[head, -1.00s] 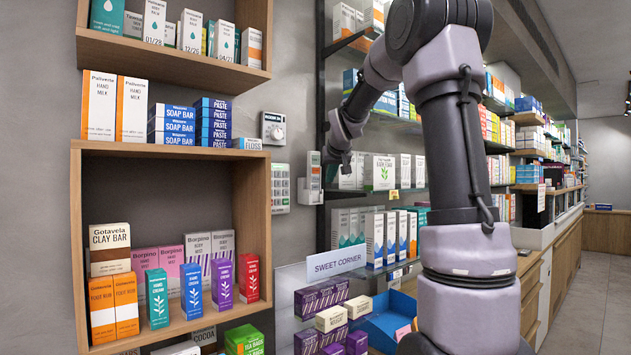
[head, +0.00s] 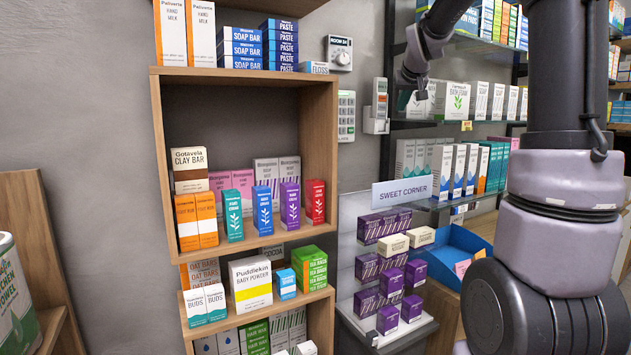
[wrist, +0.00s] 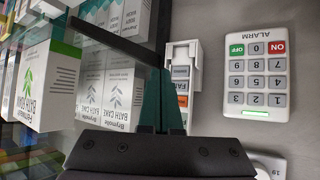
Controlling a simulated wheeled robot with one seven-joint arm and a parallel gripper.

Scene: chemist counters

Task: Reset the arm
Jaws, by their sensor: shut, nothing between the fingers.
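My arm stands at the right of the head view, bent over at the top. The head view is too small to show the fingertips clearly.
A wooden wall shelf (head: 328,150) with soap and cream boxes stands left of centre. The Sweet Corner stand (head: 345,270) with purple boxes and a blue tray (head: 455,240) is below the gripper. Another wooden shelf (head: 42,240) is at the far left.

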